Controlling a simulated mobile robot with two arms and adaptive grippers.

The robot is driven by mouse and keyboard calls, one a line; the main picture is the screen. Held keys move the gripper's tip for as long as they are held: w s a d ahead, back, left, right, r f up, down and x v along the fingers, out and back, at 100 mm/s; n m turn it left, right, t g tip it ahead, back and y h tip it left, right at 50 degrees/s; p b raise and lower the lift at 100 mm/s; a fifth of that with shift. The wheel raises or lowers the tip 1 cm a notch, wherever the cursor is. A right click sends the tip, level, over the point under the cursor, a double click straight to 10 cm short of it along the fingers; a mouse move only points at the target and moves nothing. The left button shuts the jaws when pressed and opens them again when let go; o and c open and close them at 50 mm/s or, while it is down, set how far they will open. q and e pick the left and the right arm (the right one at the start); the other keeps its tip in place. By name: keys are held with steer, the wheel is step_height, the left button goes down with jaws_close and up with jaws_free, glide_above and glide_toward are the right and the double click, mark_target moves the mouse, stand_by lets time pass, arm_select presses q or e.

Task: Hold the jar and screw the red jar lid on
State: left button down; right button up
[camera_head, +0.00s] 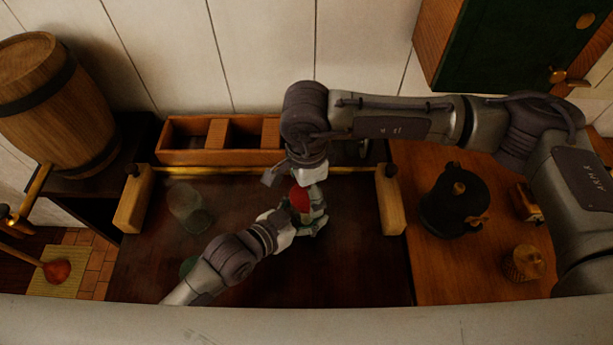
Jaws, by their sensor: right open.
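The red jar lid (299,199) shows at the middle of the dark worktop, directly below my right gripper (297,181). My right gripper points down from above and is open, with its fingers spread. My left gripper (303,227) reaches in from the lower left, close beside the lid at a lower level. Its fingers are small and partly hidden, so I cannot tell whether it is open or shut. The jar under the lid is mostly hidden by the grippers. I cannot tell whether the lid touches it.
A clear glass vessel (190,209) stands left on the dark worktop (150,265); a small green object (188,265) is partly behind my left arm. A wooden divided box (190,157) lies behind the rail. A black kettle (455,203) and a woven object (523,263) stand right.

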steer(key=shift+f, duration=0.4)
steer(key=shift+c, duration=0.3)
steer(key=c, duration=1.1)
steer(key=shift+m, duration=0.8)
steer(key=shift+c, duration=0.2)
steer(key=o, duration=1.4)
steer(key=shift+c, duration=0.2)
steer(key=shift+r, duration=0.1)
